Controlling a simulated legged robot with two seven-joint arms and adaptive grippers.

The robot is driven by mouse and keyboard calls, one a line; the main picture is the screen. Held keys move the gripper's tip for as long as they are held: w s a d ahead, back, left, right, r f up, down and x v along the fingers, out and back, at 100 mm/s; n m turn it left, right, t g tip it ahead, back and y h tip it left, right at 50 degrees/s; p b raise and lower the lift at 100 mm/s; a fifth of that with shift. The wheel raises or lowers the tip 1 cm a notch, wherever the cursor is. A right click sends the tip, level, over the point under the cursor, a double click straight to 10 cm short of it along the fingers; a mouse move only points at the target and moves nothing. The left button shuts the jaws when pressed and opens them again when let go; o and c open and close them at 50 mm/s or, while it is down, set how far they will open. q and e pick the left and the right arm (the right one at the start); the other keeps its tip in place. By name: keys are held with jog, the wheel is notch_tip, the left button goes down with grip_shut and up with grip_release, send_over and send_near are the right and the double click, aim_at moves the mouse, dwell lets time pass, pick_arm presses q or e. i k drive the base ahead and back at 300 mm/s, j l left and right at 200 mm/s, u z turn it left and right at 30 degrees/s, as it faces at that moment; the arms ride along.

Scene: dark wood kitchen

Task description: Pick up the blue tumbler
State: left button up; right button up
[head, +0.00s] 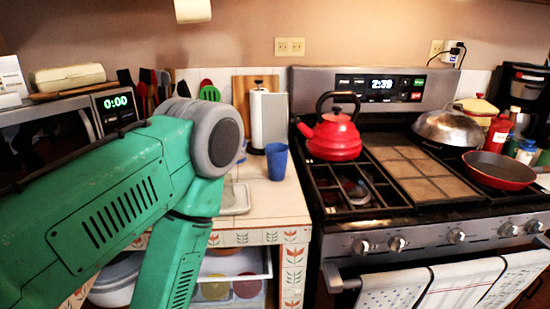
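The blue tumbler (277,162) stands upright on the tiled counter (270,205), left of the stove and in front of the paper towel roll. Nothing touches it that I can see. My green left arm comes in from the left, and its grey elbow joint is a little left of the tumbler. The forearm bends down and leaves the bottom of the view, so my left gripper is out of sight. My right arm and gripper are not in view.
A light tray (235,202) lies left of the tumbler, partly behind my arm. The paper towel holder (268,117) stands close behind. The stove (412,243) carries a red kettle (333,135) to the right. The counter in front of the tumbler is clear.

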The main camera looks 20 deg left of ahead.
aim_at(276, 154)
jog(key=l+u, duration=0.2)
jog(key=u, duration=0.3)
jog(key=l+u, duration=0.15)
jog(key=u, duration=0.35)
jog(key=k+l+u, duration=0.15)
jog(key=u, duration=0.3)
